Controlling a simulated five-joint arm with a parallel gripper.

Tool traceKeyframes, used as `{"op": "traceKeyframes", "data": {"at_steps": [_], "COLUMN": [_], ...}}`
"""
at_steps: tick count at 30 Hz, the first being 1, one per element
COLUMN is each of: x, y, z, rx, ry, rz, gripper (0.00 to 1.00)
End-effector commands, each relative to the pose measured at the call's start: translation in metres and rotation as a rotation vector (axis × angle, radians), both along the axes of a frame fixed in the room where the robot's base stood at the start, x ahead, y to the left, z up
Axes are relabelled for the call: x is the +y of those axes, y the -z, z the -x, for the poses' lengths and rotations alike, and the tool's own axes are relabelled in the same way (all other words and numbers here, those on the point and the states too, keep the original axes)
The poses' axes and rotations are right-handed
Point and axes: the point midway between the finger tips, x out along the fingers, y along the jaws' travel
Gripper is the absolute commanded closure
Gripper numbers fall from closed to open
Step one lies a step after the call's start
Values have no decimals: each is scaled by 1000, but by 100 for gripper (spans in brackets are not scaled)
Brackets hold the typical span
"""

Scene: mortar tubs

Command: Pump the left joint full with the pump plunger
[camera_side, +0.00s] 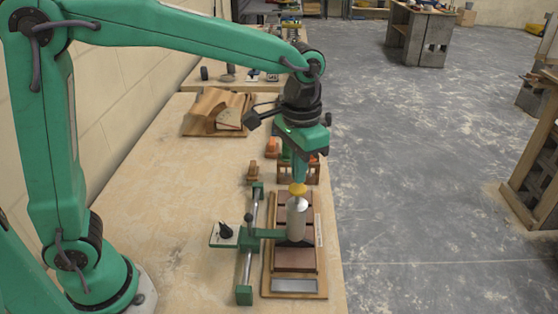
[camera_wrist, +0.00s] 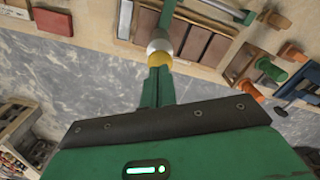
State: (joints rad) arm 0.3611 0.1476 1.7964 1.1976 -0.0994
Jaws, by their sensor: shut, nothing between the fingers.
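The pump is an upright pale grey cylinder (camera_side: 297,220) with a yellow plunger knob (camera_side: 298,189) on top. It stands over a wooden board (camera_side: 322,280) carrying reddish-brown bricks (camera_side: 295,260) with joints between them. My gripper (camera_side: 299,180) is shut and points down, its tips at the top of the knob; whether they touch cannot be told. In the wrist view the shut gripper (camera_wrist: 159,72) meets the yellow knob (camera_wrist: 160,58), with the grey cylinder (camera_wrist: 160,43) beyond. The pump hides the joint under it, and how full the joints are cannot be told.
A green-ended rail (camera_side: 246,262) with an arm reaching to the pump stands left of the board, beside a small dial plate (camera_side: 224,234). A wooden rack (camera_side: 312,172) with coloured-handled tools is behind. An open sack (camera_side: 217,108) lies farther back. The bench left of the rail is clear.

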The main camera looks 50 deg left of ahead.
Motion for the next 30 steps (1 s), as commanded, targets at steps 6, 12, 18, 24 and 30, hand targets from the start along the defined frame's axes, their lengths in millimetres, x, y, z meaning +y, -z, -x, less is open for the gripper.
{"op": "traceKeyframes", "data": {"at_steps": [6,12,18,24,30], "x": [0,0,0,0,0], "y": [0,2,7,12,16], "z": [0,0,0,0,0], "rx": [0,0,2,1,0], "ry": [0,0,0,0,0], "rz": [0,0,-1,0,0], "gripper": [100,100,100,100,100]}}
